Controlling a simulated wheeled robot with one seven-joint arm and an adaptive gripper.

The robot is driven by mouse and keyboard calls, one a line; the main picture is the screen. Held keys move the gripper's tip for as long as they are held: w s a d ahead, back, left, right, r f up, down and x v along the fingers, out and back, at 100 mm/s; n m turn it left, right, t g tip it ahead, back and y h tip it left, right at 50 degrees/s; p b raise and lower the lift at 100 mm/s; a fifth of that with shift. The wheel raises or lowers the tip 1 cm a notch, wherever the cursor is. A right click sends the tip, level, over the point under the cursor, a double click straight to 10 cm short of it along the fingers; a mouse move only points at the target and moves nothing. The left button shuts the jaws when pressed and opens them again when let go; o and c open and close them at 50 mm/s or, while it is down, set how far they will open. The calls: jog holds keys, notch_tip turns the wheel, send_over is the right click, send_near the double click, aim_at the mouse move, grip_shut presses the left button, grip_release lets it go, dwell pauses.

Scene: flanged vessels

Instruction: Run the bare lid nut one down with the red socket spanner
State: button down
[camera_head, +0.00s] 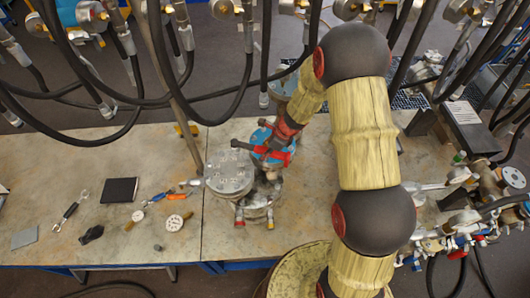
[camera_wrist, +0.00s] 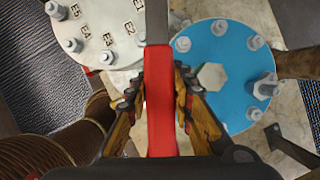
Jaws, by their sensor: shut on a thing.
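My gripper (camera_wrist: 162,92) is shut on the red spanner handle (camera_wrist: 161,115); its grey shank (camera_wrist: 157,30) runs up out of the wrist view. The socket end is not in that view. Below the handle are a blue lid (camera_wrist: 222,62) on the right, with nuts or studs round its rim and a hex boss in the middle, and a pale lid (camera_wrist: 98,22) marked with E-numbers on the left. In the head view my gripper (camera_head: 284,133) is over the blue lid (camera_head: 262,137), beside the pale lid (camera_head: 229,172). I cannot tell which nut is bare or whether the socket touches one.
Black hoses (camera_head: 140,100) hang across the back. A valve assembly (camera_head: 475,215) stands at the bench's right. Loose tools, a black pad (camera_head: 119,190) and a gauge (camera_head: 174,222) lie on the left of the bench (camera_head: 60,160). The bench's far left is mostly free.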

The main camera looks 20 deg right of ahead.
jog(key=shift+f, duration=0.15)
jog(key=shift+f+b, duration=1.1)
jog(key=shift+f, duration=0.05)
notch_tip(320, 180, up, 5)
jog(key=s+a+m+p, duration=0.2)
jog(key=m, duration=0.1)
jog(key=shift+s+t+h+p, duration=0.25)
jog(key=shift+t+h+p, duration=0.05)
jog(key=shift+t+p, duration=0.1)
jog(key=shift+a, duration=0.1)
dwell(0.3)
